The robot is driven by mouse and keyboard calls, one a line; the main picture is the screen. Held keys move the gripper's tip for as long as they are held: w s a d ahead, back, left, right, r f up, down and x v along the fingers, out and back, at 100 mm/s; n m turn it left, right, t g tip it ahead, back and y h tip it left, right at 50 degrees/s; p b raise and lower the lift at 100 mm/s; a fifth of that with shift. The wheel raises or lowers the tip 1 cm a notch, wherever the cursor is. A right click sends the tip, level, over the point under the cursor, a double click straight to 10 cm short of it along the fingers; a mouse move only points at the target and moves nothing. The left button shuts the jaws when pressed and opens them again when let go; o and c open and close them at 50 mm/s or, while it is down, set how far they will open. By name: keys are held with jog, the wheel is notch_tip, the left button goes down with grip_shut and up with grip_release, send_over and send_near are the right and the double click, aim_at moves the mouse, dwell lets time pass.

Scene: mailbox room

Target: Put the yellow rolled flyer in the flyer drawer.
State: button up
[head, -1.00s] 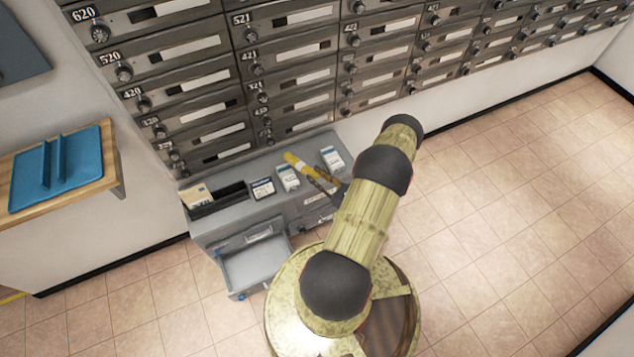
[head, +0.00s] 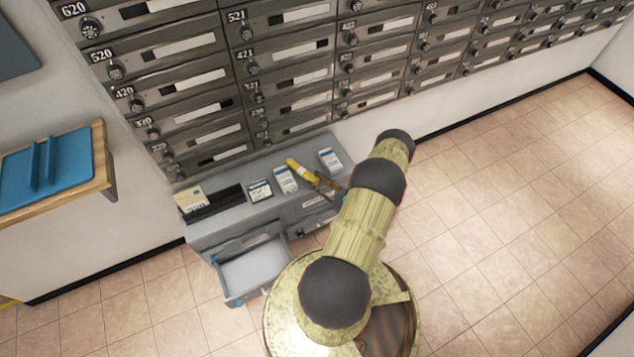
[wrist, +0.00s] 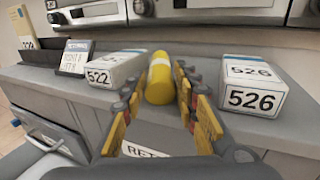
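The yellow rolled flyer (head: 297,167) lies on the grey counter unit, between the white boxes marked 522 and 526. In the wrist view the flyer (wrist: 159,78) points away from me, between my gripper's fingers (wrist: 160,80). The fingers stand apart on both sides of it, with a narrow gap visible at each side. In the head view my gripper (head: 322,184) is small and partly hidden by my arm. A drawer (head: 255,270) at the unit's left front is pulled out and looks empty. I cannot read its label.
Box 522 (wrist: 112,70) stands close left of the gripper and box 526 (wrist: 252,86) close right. A small sign (head: 260,190) and a dark tray with envelopes (head: 212,200) stand further left. Mailboxes (head: 290,75) rise behind. A wooden shelf with a blue holder (head: 45,170) is at left.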

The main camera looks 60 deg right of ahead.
jog(key=o, duration=0.3)
jog(key=shift+o, duration=0.2)
jog(key=p+v, duration=0.2)
jog(key=v, duration=1)
jog(key=shift+p, duration=0.3)
